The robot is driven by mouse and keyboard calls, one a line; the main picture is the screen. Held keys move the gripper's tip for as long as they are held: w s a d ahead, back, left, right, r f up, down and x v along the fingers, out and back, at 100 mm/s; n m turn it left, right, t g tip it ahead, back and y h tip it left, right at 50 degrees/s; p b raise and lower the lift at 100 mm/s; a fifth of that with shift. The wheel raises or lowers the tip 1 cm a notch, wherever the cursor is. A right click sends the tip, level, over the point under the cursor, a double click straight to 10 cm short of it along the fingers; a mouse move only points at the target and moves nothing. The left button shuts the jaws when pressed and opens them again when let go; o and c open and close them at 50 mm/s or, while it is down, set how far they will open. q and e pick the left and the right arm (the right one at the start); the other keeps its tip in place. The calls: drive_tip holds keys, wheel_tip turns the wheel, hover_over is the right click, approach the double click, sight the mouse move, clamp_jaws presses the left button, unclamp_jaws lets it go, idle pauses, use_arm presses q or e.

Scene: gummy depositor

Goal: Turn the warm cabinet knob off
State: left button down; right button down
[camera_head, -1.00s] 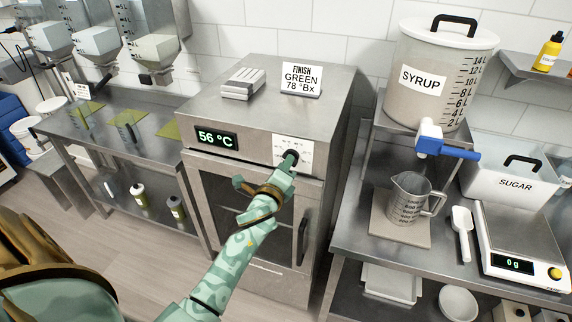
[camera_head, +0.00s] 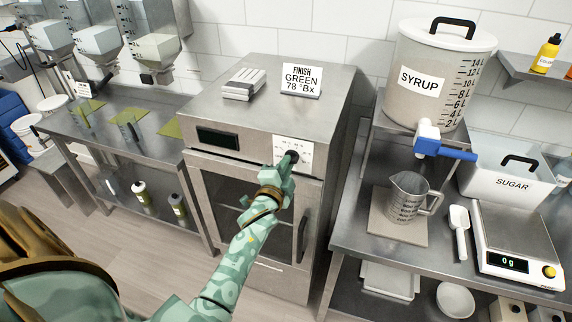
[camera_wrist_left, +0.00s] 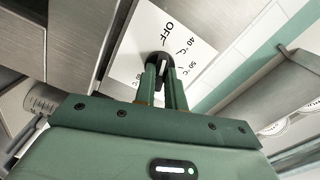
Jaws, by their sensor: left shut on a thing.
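The warm cabinet (camera_head: 250,120) is a steel box with a glass door, in the middle of the head view. Its display (camera_head: 217,138) is dark. The black knob (camera_head: 291,156) sits on a white dial label (camera_head: 306,150) at the upper right of its front. My left gripper (camera_head: 289,163) is at the knob and shut on it. In the left wrist view both green fingers grip the knob (camera_wrist_left: 161,60), whose white pointer line faces the label (camera_wrist_left: 165,35) near OFF; the exact alignment is hard to tell. My right gripper is out of view.
The right bench holds a syrup tank (camera_head: 420,105), jug (camera_head: 407,196), sugar bin (camera_head: 505,185) and scale (camera_head: 518,240). A left bench (camera_head: 105,130) stands beside the cabinet.

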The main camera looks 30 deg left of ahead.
use_arm(q)
drive_tip(key=shift+f+n, duration=0.1)
drive_tip(key=shift+n, duration=0.4)
drive_tip(key=c, duration=1.5)
unclamp_jaws()
drive_tip(key=shift+o, duration=0.2)
